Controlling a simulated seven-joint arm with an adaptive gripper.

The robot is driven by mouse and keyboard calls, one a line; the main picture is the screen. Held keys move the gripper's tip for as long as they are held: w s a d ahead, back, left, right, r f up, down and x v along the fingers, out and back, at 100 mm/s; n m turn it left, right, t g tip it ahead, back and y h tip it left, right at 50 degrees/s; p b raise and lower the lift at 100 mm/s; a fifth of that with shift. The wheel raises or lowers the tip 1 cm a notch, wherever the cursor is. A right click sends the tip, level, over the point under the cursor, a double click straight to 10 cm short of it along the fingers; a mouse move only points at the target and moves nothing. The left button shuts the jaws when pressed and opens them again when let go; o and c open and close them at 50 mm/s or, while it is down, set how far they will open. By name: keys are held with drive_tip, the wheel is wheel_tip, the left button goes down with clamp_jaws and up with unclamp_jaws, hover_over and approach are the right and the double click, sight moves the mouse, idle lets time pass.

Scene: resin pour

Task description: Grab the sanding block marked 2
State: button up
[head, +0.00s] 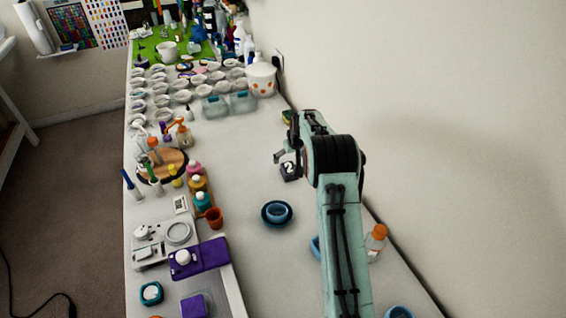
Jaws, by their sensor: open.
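The sanding block marked 2 (289,170) is a small dark block with a white "2" on its face. It sits on the white table, right of the middle, in the head view. My gripper (286,150) is open and close to the block, on its far side in the picture. My wrist and forearm come in from the lower right and hide part of the gripper and the table beside the block. I cannot tell whether a finger touches the block.
A blue bowl (277,212) stands nearer than the block. An orange-capped bottle (375,243) stands right of my arm. Bottles and a round wooden board (176,160) are at left. Table left of the block is clear.

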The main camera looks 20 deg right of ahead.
sight(289, 171)
drive_tip(key=f, duration=0.2)
drive_tip(key=d+f, duration=0.1)
drive_tip(key=shift+s+f+g, duration=0.1)
drive_tip(key=shift+s+g, duration=0.2)
drive_tip(key=shift+s, duration=0.1)
drive_tip(key=x, duration=0.6)
drive_tip(key=c, duration=1.3)
